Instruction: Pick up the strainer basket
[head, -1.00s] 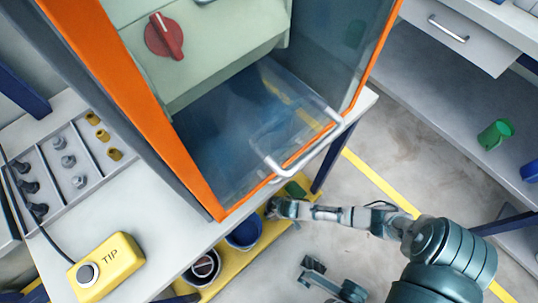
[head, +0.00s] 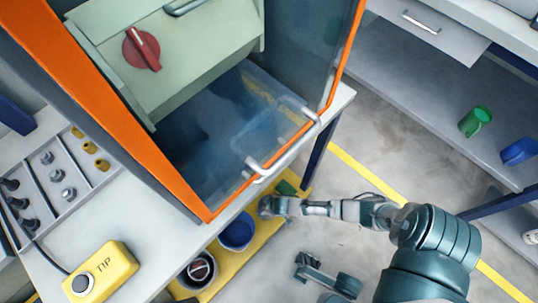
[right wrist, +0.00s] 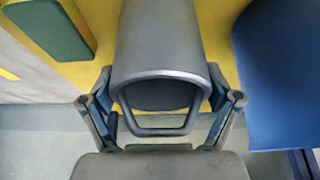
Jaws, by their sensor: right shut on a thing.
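In the right wrist view, a grey cylindrical strainer basket (right wrist: 160,45) with a loop handle (right wrist: 158,131) lies between the fingers of my right gripper (right wrist: 162,128). The gripper is shut on the basket near its handle end. In the head view my right gripper (head: 267,207) is at the yellow tray, between a blue cup and a green block; the basket is mostly hidden there. What looks like my left gripper (head: 308,266) is low in the middle of the head view, away from the tray; its finger opening is unclear.
The yellow tray (head: 258,238) holds the blue cup (head: 238,232), the green block (head: 287,188) and a dark round container (head: 198,270). Above it is a table edge and an orange-framed cabinet (head: 110,100) with a clear door and handle (head: 283,150). Floor to the right is open.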

